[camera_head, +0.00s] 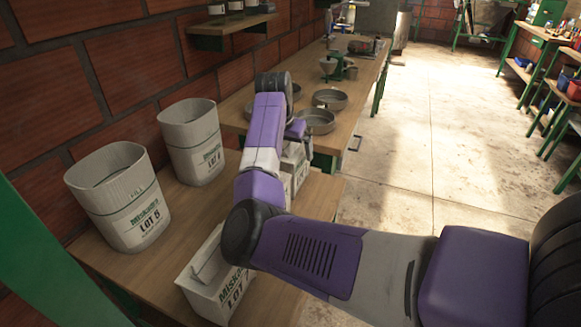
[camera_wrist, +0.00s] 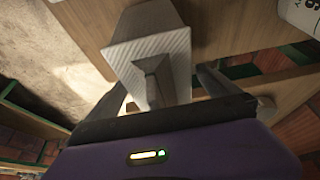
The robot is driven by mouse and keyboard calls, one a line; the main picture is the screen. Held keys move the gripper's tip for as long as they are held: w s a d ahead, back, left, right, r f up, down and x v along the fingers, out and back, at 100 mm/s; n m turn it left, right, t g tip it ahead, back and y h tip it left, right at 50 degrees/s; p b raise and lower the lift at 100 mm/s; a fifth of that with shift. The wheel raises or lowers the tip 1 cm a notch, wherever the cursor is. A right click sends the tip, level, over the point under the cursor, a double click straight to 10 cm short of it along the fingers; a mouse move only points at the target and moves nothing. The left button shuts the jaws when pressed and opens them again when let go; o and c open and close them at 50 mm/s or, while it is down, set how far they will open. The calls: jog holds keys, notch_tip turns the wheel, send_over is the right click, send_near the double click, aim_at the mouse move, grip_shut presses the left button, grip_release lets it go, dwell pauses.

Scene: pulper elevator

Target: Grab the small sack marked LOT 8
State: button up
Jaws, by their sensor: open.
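A small white sack (camera_head: 297,168) stands on the bench below my gripper (camera_head: 297,131), partly hidden by my arm. Its lot number cannot be read. In the wrist view a white sack (camera_wrist: 122,52) with a raised fold on top lies between the open fingers of my gripper (camera_wrist: 165,88); I cannot tell whether they touch it. Another small white sack (camera_head: 208,297), marked LOT 7, stands nearer on the bench, partly behind my arm.
A second large open sack (camera_head: 190,145) stands by the brick wall; its number is unclear in the head view. The wooden bench (camera_head: 185,205) holds the sacks. Beyond, another bench carries metal pans (camera_head: 318,121) and a grinder (camera_head: 332,68). The floor (camera_head: 450,130) at right is clear.

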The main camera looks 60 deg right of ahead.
jog(key=shift+d+f, duration=0.1)
jog(key=shift+f, duration=0.1)
jog(key=c, duration=2)
jog(key=shift+r, duration=0.1)
jog(key=shift+c, duration=0.6)
